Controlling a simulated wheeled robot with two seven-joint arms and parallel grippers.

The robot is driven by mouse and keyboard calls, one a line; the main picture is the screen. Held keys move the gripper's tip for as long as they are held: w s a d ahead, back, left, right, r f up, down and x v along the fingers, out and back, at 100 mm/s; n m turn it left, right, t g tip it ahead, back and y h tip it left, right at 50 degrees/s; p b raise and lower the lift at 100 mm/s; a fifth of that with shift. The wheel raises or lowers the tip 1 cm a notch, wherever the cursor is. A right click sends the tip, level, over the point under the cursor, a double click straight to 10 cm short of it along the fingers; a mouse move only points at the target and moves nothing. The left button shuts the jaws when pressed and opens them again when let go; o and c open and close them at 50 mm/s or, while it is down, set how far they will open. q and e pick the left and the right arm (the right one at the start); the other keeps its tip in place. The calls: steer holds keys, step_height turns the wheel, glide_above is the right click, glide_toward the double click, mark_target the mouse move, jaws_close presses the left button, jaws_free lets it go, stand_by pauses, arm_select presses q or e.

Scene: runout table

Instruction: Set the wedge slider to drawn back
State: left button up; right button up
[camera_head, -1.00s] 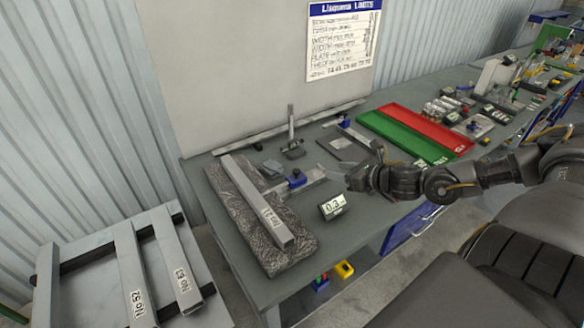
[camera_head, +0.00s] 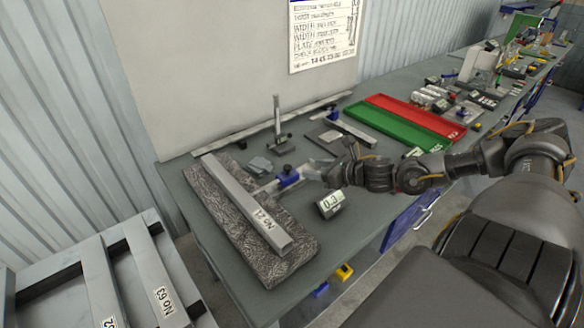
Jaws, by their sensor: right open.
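The wedge slider appears as a small blue block (camera_head: 288,178) on a thin silver strip beside the long grey bar (camera_head: 247,205) marked No 21. The bar lies on a dark speckled stone plate (camera_head: 217,204). My right gripper (camera_head: 317,170) is just right of the blue block, pointing left at it, low over the table. It is open; its fingertips are small and blend with the silver strip, so I cannot tell whether they touch it. My left gripper is not in view.
A small display (camera_head: 330,203) reading about 0.3 stands in front of the gripper. A stand with an upright post (camera_head: 278,125) is behind the block. Green (camera_head: 390,130) and red (camera_head: 420,118) trays lie farther right. A rack with bars (camera_head: 95,275) stands at lower left.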

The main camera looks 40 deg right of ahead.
mark_target(288, 166)
steer(key=p+x, duration=0.2)
steer(key=x, duration=0.6)
steer(key=shift+w+a, duration=0.1)
steer(key=shift+w, duration=0.15)
steer(key=shift+w+a+f, duration=0.15)
steer(key=shift+w+f, duration=0.25)
steer(key=shift+w, duration=0.2)
jaws_close()
